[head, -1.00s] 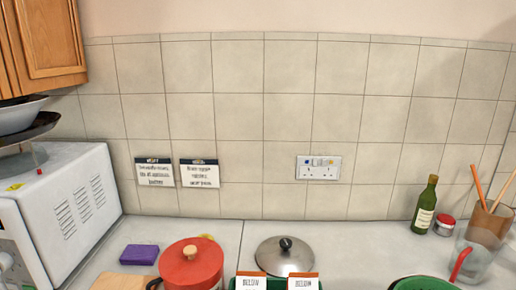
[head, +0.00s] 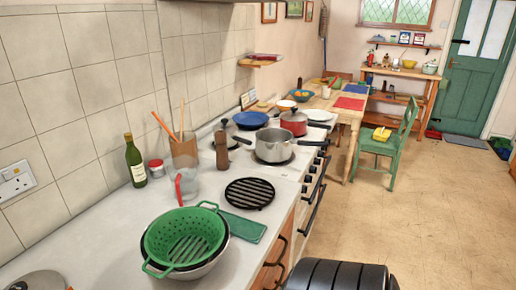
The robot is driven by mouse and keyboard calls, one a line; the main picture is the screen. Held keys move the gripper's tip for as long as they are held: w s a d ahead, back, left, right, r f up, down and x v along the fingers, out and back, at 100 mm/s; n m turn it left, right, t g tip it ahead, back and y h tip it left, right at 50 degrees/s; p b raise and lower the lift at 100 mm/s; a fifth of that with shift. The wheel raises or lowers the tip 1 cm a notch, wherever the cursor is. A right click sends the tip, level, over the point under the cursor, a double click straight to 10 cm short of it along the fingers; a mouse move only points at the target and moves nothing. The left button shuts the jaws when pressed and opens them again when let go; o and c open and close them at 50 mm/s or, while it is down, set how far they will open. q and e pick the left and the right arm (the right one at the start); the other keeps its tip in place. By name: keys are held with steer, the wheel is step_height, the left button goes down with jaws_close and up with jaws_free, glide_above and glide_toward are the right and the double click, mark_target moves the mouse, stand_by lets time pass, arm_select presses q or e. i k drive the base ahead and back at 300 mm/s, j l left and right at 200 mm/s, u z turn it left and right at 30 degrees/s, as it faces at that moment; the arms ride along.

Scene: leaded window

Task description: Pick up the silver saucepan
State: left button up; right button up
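The silver saucepan (head: 273,147) stands upright on a dark ring of the white stove top (head: 288,170), in the middle of the head view. It looks open at the top. Dark handles stick out on its left and right sides. Neither of my grippers shows in this view, so I cannot see how they stand relative to the saucepan.
A red lidded pot (head: 294,123) and a blue pan (head: 249,119) stand behind the saucepan. A pepper mill (head: 222,151) is left of it. A black round trivet (head: 249,193) and green colander (head: 185,240) are nearer. Open floor (head: 400,225) lies right of the counter.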

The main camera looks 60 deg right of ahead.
mark_target(273, 144)
steer(key=k+z, duration=0.25)
steer(key=k+l+z, duration=0.15)
steer(key=k+z, duration=0.15)
steer(key=i+l+z, duration=0.2)
steer(key=z, duration=0.3)
steer(key=i+l+z, duration=0.1)
steer(key=z, duration=0.35)
steer(key=i+z, duration=0.3)
steer(key=z, duration=0.2)
